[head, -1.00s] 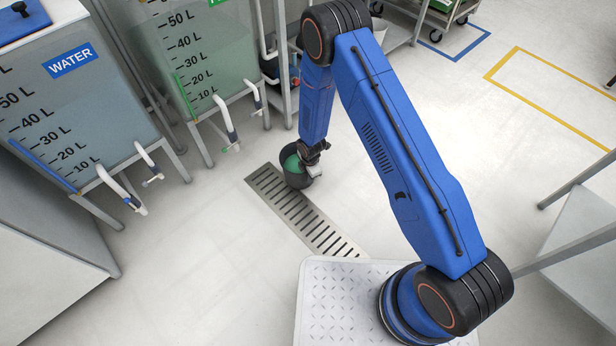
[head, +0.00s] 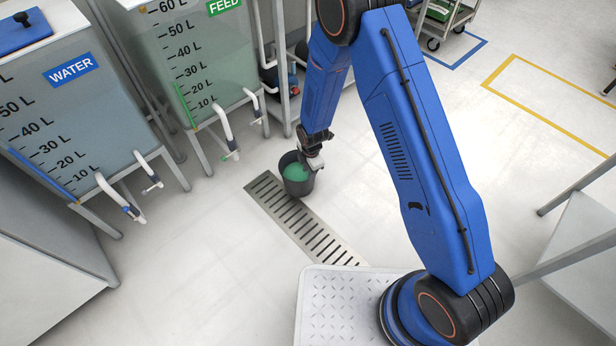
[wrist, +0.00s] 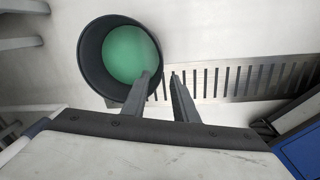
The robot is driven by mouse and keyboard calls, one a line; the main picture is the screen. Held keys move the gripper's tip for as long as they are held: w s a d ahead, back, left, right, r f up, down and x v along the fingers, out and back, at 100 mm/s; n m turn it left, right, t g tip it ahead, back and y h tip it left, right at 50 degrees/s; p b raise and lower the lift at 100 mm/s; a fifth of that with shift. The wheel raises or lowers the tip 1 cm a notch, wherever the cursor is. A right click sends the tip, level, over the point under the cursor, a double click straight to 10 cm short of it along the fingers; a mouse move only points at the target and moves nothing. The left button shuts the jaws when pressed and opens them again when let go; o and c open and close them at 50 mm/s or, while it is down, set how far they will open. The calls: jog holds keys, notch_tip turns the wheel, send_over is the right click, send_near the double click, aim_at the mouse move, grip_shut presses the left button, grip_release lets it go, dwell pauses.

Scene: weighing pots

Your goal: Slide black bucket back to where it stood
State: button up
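The black bucket (head: 299,188) stands upright on the floor beside the upper end of the drain grate, in front of the feed tank. Green liquid (head: 294,172) shows inside it. In the wrist view the bucket (wrist: 91,58) is at upper left, seen from above, with the green liquid (wrist: 128,54) round in its middle. My gripper (head: 313,163) is above the bucket's right rim in the head view. In the wrist view my gripper (wrist: 161,75) has its two fingers apart with floor showing between them. One finger overlaps the bucket's opening, the other is outside; contact is unclear.
The slotted drain grate (head: 318,237) runs from the bucket toward my base. The water tank (head: 75,110) and the feed tank (head: 190,60), with white outlet pipes, stand on legs behind it. Floor left of the grate is clear. A yellow floor outline (head: 550,118) lies at right.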

jog(key=r, duration=0.5)
jog(key=shift+s+d+r, duration=0.15)
jog(key=shift+s, duration=0.1)
dwell(0.3)
jog(key=s+d+r+m+t, duration=0.1)
jog(key=d+r+m, duration=0.4)
jog(key=r, duration=0.6)
jog(key=s+d+r+m, duration=0.1)
jog(key=d+r+m, duration=0.1)
jog(key=d+r, duration=0.65)
jog(key=s+d+r+m+t, duration=0.15)
jog(key=d+r+m, duration=0.25)
jog(key=r, duration=0.8)
jog(key=s+d+r+m, duration=0.7)
jog(key=s+d+r, duration=0.3)
jog(key=s+r, duration=0.2)
jog(key=s+d+r+m, duration=0.1)
jog(key=s+d+m, duration=0.1)
jog(key=s, duration=0.5)
jog(key=s+d+r+m+t, duration=0.1)
jog(key=s+d+r+m, duration=0.1)
jog(key=s, duration=0.6)
jog(key=shift+d+r+m+h, duration=0.3)
jog(key=shift+d+m, duration=0.55)
jog(key=shift+m, duration=0.35)
